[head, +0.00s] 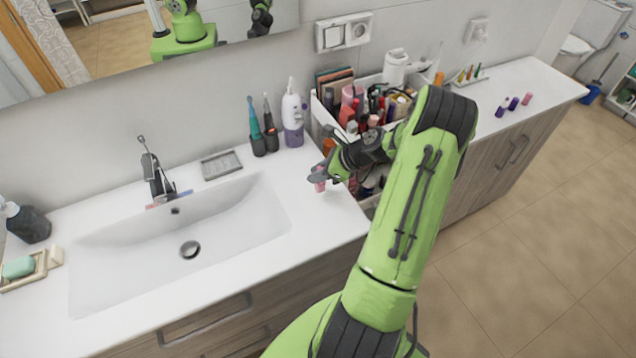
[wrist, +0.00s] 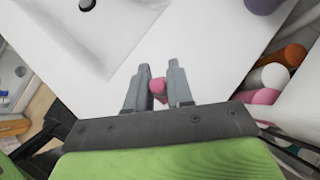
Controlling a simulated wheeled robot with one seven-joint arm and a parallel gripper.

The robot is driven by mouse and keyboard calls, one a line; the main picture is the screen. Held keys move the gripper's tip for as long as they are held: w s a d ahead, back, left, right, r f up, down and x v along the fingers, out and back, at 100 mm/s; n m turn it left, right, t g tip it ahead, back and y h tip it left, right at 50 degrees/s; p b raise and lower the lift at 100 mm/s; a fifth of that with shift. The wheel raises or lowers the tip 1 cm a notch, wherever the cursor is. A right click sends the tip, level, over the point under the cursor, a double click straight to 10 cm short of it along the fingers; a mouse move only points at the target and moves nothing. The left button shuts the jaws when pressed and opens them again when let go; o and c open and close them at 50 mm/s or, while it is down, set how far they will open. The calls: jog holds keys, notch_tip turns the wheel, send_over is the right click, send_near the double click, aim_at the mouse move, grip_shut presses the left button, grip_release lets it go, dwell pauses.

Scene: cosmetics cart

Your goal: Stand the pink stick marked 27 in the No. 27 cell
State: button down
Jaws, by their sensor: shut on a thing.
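My gripper (head: 317,174) is over the white counter just left of the cosmetics cart, its fingers pointing left and down. It is shut on a pink stick (head: 319,184), which hangs at the fingertips close to the counter. In the wrist view the stick's round pink end (wrist: 158,86) shows between the two fingers (wrist: 158,76). I cannot read a number on it, nor tell if it touches the counter. I cannot make out a cell marked 27 in either view.
The white cart (head: 318,107), full of bottles and tubes, stands behind and right of my gripper. The sink (head: 130,262) lies left. A white bottle (head: 292,115) and toothbrush holders (head: 258,146) stand behind.

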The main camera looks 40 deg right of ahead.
notch_tip(320, 180, up, 6)
jog(key=shift+f, duration=0.15)
jog(key=w+a+f+n+g+y, duration=0.1)
jog(key=a+n, duration=0.2)
jog(key=a, duration=1)
jog(key=w+a+f+n+g+y, duration=0.1)
jog(key=a+n+g+y, duration=0.1)
jog(key=a, duration=1.1)
notch_tip(320, 180, up, 9)
jog(key=w+m+t+h, duration=0.1)
jog(key=m+t+h, duration=0.2)
jog(key=m, duration=0.4)
jog(key=shift+w+a+t+h, duration=0.15)
jog(key=shift+w+t+h, duration=0.2)
jog(key=shift+h, duration=0.55)
